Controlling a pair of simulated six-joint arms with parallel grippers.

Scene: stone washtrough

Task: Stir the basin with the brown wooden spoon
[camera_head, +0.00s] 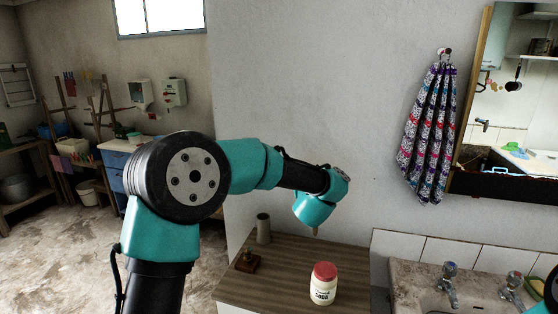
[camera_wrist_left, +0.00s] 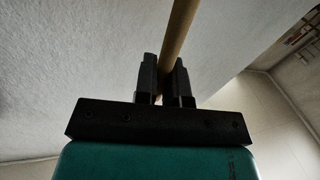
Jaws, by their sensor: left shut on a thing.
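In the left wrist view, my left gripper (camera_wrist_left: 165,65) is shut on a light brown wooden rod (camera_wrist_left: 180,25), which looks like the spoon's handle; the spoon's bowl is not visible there. In the head view my left wrist is above the wooden counter, left of the basin, and its fingers are hidden. A small tan tip (camera_head: 316,232) shows below the wrist, perhaps part of the spoon. The stone basin (camera_head: 403,278) is at the lower right, cut off by the picture's edge. My right gripper is not in view; only a sliver of teal arm shows at the right edge.
A red-lidded soda jar (camera_head: 323,288), a grey-brown cylinder (camera_head: 263,229) and a small brown object (camera_head: 247,262) stand on the wooden counter (camera_head: 285,268). Two taps (camera_head: 449,285) (camera_head: 513,285) rise at the basin's back. A patterned cloth (camera_head: 428,135) hangs beside a mirror (camera_head: 512,100).

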